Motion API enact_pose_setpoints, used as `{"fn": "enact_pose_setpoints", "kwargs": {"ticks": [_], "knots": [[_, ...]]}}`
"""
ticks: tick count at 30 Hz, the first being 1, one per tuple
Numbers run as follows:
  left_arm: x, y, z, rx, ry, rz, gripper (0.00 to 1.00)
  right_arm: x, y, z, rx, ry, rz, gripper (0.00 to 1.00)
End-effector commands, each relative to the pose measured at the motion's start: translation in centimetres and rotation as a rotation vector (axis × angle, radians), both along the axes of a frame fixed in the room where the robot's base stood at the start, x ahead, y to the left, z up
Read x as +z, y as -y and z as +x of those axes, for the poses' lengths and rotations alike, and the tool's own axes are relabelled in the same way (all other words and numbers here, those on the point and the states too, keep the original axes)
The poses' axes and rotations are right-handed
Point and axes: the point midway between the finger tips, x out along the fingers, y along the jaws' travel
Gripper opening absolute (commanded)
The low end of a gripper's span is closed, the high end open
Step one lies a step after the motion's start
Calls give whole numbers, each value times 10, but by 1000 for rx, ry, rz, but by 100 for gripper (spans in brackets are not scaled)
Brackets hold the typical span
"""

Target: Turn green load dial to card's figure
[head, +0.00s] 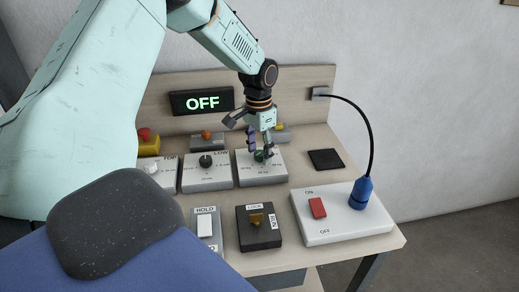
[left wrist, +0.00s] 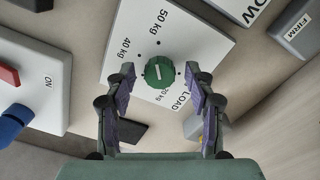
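The green load dial (left wrist: 159,73) sits on a pale plate (left wrist: 190,45) marked LOAD, 50 kg, 40 kg and a partly hidden kg figure. A white line on the dial runs roughly up and down in the left wrist view; I cannot tell which end is its pointer. My left gripper (left wrist: 160,78) is open, its fingertips on either side of the dial with gaps showing. In the head view the left gripper (head: 260,152) points down over the load box (head: 262,176) and partly hides the dial (head: 260,156). I see no readable card. My right gripper is out of view.
A LOW-marked dial box (head: 207,183) stands to the left. In front are a HOLD switch (head: 205,224), a LOCK box (head: 259,240) and a white ON/OFF panel (head: 343,228) with a blue plug (head: 361,193). A display (head: 202,102) reads OFF. A black square (head: 326,159) lies to the right.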

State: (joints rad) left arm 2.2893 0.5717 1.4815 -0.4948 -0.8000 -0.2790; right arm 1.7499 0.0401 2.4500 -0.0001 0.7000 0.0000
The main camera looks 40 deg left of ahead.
Motion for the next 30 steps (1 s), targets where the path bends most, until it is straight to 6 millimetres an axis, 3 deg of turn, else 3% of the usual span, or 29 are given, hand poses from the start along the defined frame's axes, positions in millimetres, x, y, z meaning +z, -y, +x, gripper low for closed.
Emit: {"fn": "enact_pose_setpoints", "kwargs": {"ticks": [19,30], "knots": [[1,0,0,-1,-1,0,0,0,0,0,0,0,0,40],[2,0,0,-125,-4,0,0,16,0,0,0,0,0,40]]}}
